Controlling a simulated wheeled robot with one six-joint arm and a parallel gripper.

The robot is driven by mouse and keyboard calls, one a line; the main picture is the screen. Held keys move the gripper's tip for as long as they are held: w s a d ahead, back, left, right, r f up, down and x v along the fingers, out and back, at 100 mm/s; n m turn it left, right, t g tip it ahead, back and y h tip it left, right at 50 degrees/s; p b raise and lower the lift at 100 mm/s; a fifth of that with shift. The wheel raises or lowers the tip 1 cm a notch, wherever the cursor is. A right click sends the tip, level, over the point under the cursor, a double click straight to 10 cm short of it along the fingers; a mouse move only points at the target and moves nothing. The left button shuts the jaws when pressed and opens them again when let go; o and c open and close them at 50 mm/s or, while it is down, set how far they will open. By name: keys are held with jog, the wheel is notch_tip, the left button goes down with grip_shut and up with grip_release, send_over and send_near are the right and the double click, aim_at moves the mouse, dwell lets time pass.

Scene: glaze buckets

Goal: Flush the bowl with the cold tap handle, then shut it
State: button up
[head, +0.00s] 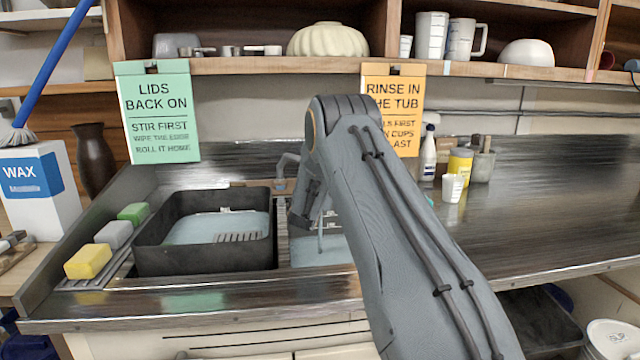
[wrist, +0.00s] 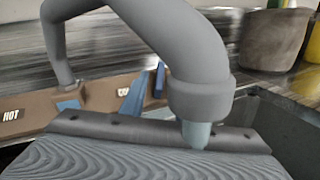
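The grey tap (head: 284,163) stands behind the sink, partly hidden by my arm. In the wrist view its curved spout (wrist: 190,55) is close, with a pale blue-grey piece at its mouth; I cannot tell whether that is water. A blue handle (wrist: 133,97) stands beside the mostly covered COLD label (wrist: 126,91). The HOT label (wrist: 11,115) is at the left. My gripper (head: 303,215) hangs over the right bowl (head: 335,250), mostly hidden by my arm. Its ridged grey part (wrist: 140,155) fills the bottom of the wrist view, below the handle; contact and finger opening cannot be told.
A black tub (head: 160,255) sits left of the right bowl. Sponges (head: 88,261) lie further left. A spray bottle (head: 428,155), a white cup (head: 453,187) and a grey pot (head: 482,165) stand on the right counter. The front right counter is clear.

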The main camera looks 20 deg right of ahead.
jog(key=shift+x, duration=0.85)
jog(key=shift+c, duration=0.2)
grip_shut()
jog(key=shift+d+n+t+y, duration=0.15)
jog(key=shift+n+t+y, duration=0.15)
jog(key=shift+n, duration=0.2)
jog(key=shift+n+y+b, duration=0.35)
jog(key=shift+n+y, duration=0.05)
jog(key=shift+n, duration=0.1)
